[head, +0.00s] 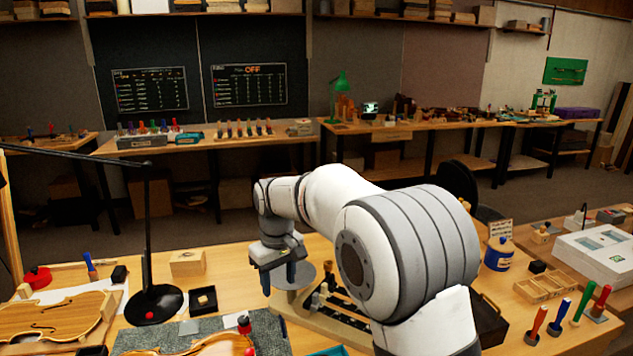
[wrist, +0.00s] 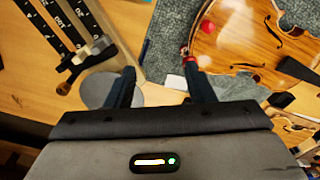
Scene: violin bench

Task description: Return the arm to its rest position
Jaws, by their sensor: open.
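My gripper (head: 279,279) hangs above the middle of the bench, fingers pointing down, beside a grey round disc (head: 306,274) on a wooden fixture. In the wrist view my gripper (wrist: 163,92) has its two dark fingers apart with nothing held between them. Below it in that view are bare bench top, the edge of a grey mat (wrist: 166,36) and a violin body (wrist: 245,45). My white arm spans the centre of the head view and hides part of the bench behind it.
A blue jar (head: 498,254), a wooden tray (head: 543,287), several upright coloured-handled tools and a white case (head: 600,258) are at the right.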

